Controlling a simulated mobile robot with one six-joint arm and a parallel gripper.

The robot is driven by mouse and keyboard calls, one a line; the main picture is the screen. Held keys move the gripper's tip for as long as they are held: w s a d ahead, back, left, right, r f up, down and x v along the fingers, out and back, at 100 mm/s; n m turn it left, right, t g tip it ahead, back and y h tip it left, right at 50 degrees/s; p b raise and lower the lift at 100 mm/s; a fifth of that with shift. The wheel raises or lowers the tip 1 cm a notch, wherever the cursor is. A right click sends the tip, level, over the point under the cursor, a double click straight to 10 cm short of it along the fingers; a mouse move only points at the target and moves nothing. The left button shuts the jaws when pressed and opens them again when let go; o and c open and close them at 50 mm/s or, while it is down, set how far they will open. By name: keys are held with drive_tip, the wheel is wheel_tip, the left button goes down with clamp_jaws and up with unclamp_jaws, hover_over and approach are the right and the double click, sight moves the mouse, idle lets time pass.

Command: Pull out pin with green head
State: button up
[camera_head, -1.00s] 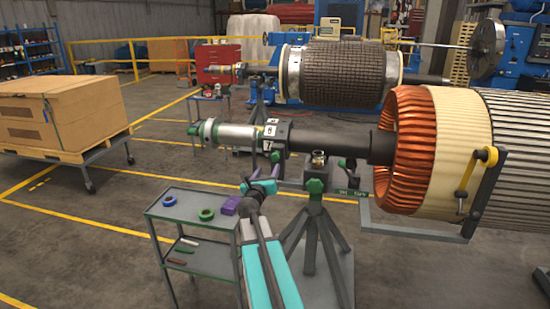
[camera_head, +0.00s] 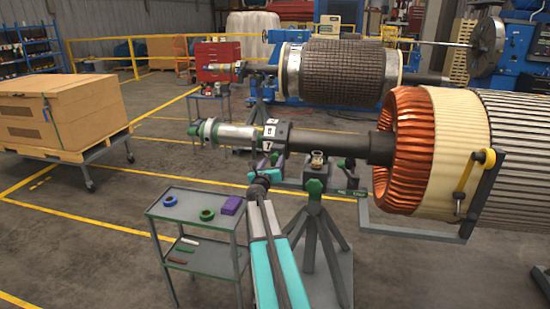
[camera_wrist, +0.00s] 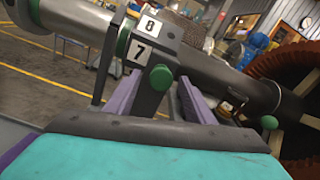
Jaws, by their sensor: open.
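The pin's round green head (camera_wrist: 161,77) shows in the wrist view below the number 7 plate, on the dark collar (camera_wrist: 158,38) around the shaft. In the head view the collar (camera_head: 274,133) sits on the rotor's shaft, and I cannot make out the pin there. My gripper (camera_wrist: 158,93) is open, with its purple fingers to the left and right of the green head and nothing held between them. In the head view my gripper (camera_head: 272,166) is just below the collar. Whether a finger touches the collar is unclear.
Another green knob (camera_wrist: 123,43) is left of the collar, and one more (camera_wrist: 269,122) is at the right. The copper-wound rotor (camera_head: 410,150) is to the right. A green-topped stand (camera_head: 315,187) is close beside my arm. A trolley (camera_head: 180,228) stands at lower left.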

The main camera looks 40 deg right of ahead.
sight(274, 159)
drive_tip(key=shift+p+x, duration=0.35)
drive_tip(key=shift+x, duration=1.4)
